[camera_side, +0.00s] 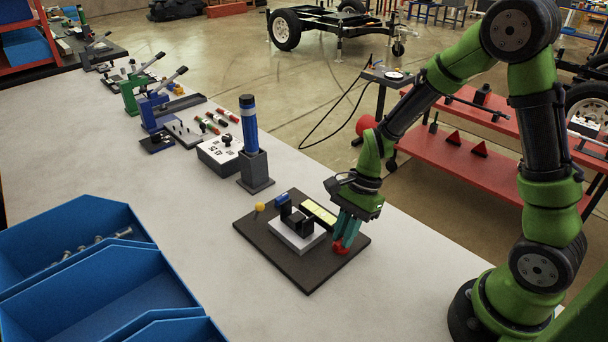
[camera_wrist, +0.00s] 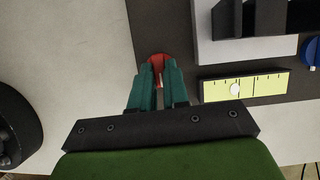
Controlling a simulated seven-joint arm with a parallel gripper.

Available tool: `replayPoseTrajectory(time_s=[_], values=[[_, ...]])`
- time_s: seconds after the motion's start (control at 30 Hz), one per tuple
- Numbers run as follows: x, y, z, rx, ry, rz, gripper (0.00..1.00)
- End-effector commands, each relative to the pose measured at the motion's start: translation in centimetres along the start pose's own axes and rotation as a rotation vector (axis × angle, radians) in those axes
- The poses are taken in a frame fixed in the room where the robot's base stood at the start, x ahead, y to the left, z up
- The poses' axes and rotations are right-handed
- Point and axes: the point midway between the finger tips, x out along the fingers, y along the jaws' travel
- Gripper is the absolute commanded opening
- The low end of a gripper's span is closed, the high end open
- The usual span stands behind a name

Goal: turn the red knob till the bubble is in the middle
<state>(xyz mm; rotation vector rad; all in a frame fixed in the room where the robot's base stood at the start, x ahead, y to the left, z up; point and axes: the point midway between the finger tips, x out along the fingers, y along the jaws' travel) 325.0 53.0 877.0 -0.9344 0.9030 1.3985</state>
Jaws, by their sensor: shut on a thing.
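The red knob (camera_side: 341,248) is at the near right corner of the dark base plate (camera_side: 308,280). It also shows in the wrist view (camera_wrist: 158,63). My gripper (camera_side: 345,238) points down with its teal fingers shut on the red knob, one finger on each side in the wrist view (camera_wrist: 158,84). The fingers hide part of the knob. The yellow-green level vial (camera_wrist: 268,84) lies beside the gripper and also shows in the side view (camera_side: 319,212). Its pale bubble (camera_wrist: 235,89) sits left of the vial's middle, toward the red knob's end.
A blue knob (camera_side: 282,199) and a yellow ball (camera_side: 260,207) are at the plate's far side. A light block with a black bracket (camera_side: 297,222) stands mid-plate. A blue-topped post (camera_side: 250,125) stands behind. Blue bins (camera_side: 95,285) are at left. Bench left of the plate is clear.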

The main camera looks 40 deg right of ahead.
Motion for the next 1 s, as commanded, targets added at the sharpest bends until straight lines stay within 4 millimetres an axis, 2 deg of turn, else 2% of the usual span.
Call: replayPoseTrajectory(time_s=[1.0], values=[[0.08,-0.74,0.19,-0.687,0.002,0.284,0.00]])
